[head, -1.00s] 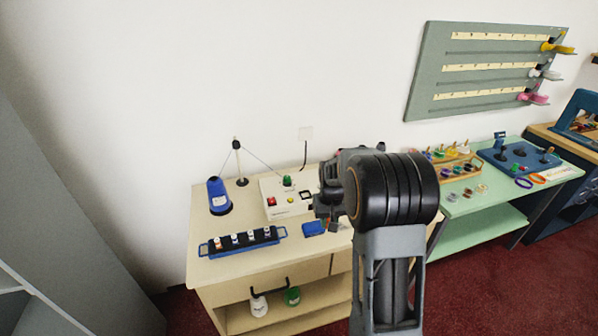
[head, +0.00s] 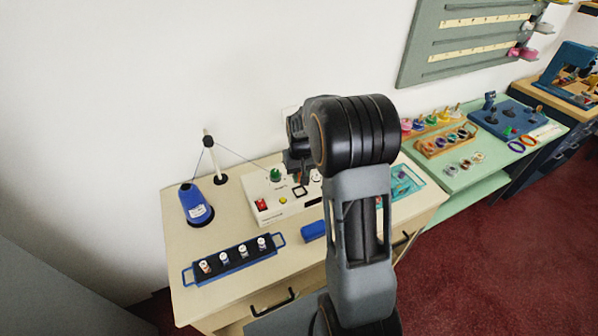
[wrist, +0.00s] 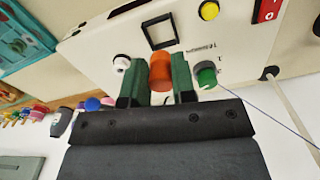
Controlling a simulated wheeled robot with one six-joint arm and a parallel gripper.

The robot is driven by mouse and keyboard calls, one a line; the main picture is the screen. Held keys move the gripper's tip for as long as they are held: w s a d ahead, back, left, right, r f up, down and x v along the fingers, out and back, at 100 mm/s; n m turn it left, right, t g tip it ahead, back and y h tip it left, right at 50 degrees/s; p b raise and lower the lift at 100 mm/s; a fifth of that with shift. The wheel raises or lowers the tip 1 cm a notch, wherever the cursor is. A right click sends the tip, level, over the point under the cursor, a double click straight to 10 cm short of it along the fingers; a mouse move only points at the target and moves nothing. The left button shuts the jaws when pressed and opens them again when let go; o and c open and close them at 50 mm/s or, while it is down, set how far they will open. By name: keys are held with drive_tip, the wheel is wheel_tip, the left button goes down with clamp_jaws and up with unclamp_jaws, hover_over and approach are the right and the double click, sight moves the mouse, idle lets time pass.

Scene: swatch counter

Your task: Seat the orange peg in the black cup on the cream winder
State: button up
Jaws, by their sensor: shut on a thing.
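My gripper (wrist: 158,60) is shut on the orange peg (wrist: 160,73), which shows between its two green fingers in the wrist view. The peg is over the front panel of the cream winder (wrist: 95,45), close to a green knob and a white knob. I cannot tell whether the peg touches the panel. The cream winder (head: 262,217) stands on the counter in the head view, partly behind my arm. I cannot make out the black cup; the peg or fingers may hide it. In the head view my gripper (head: 298,160) is mostly behind my wrist, and the peg is hidden there.
The winder carries a green knob (wrist: 206,76), white knob (wrist: 122,64), yellow button (wrist: 208,10) and red switch (wrist: 268,10). A blue cone (head: 196,207), thread post (head: 213,160), spool tray (head: 236,260) and blue box (head: 314,231) stand nearby. A thread runs to the winder.

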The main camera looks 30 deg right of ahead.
drive_tip(key=shift+f, duration=0.15)
drive_tip(key=shift+f+b, duration=1.8)
drive_tip(key=shift+f, duration=0.65)
drive_tip(key=o, duration=1)
drive_tip(key=shift+c, duration=0.2)
wheel_tip(320, 180, up, 14)
drive_tip(key=shift+f+b, duration=0.1)
drive_tip(key=shift+b, duration=0.55)
